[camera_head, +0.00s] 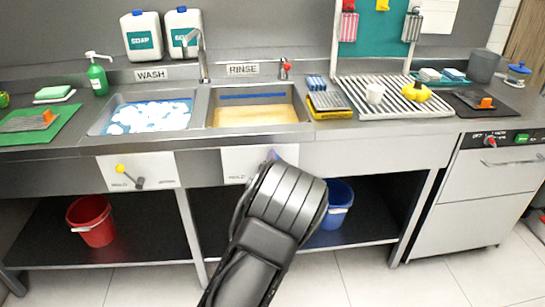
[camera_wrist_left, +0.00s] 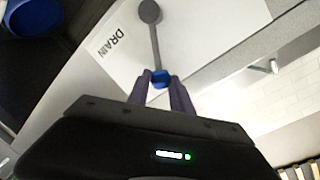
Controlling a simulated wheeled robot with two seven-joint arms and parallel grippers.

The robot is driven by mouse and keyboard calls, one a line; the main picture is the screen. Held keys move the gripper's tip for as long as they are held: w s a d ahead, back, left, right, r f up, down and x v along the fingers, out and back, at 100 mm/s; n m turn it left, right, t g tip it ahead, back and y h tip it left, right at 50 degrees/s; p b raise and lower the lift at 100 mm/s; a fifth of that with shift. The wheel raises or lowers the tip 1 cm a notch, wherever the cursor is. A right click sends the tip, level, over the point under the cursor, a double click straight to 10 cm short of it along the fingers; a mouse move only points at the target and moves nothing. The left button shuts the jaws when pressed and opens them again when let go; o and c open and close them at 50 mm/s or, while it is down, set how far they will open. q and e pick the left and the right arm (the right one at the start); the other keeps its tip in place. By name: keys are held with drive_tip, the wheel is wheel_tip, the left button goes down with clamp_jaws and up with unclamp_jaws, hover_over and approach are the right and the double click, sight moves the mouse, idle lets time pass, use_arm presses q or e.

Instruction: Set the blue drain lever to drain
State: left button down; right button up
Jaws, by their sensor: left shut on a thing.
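The blue-tipped drain lever shows in the left wrist view: a grey rod (camera_wrist_left: 155,42) runs from a round grey pivot (camera_wrist_left: 150,12) to a blue knob (camera_wrist_left: 160,79). It sits on a white plate (camera_wrist_left: 185,30) where the word DRAIN is printed beside the rod. My left gripper (camera_wrist_left: 161,82) is shut on the blue knob, one finger on each side. In the head view, my left arm covers most of the white plate (camera_head: 235,160) below the rinse basin; a bit of blue shows at the arm's tip. My right gripper is in neither view.
The rinse basin (camera_head: 255,114) holds yellowish liquid; the wash basin (camera_head: 150,117) holds foam. A yellow-knobbed lever (camera_head: 121,169) is on the left plate. A blue bucket (camera_head: 338,205) and a red bucket (camera_head: 92,222) stand on the shelf below.

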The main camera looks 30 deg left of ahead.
use_arm(q)
drive_tip(key=shift+f, duration=0.15)
drive_tip(key=c, duration=1.1)
unclamp_jaws()
drive_tip(key=shift+d, duration=0.1)
drive_tip(key=v, duration=0.7)
drive_tip(key=shift+s+d, duration=0.2)
drive_tip(key=shift+s, duration=0.1)
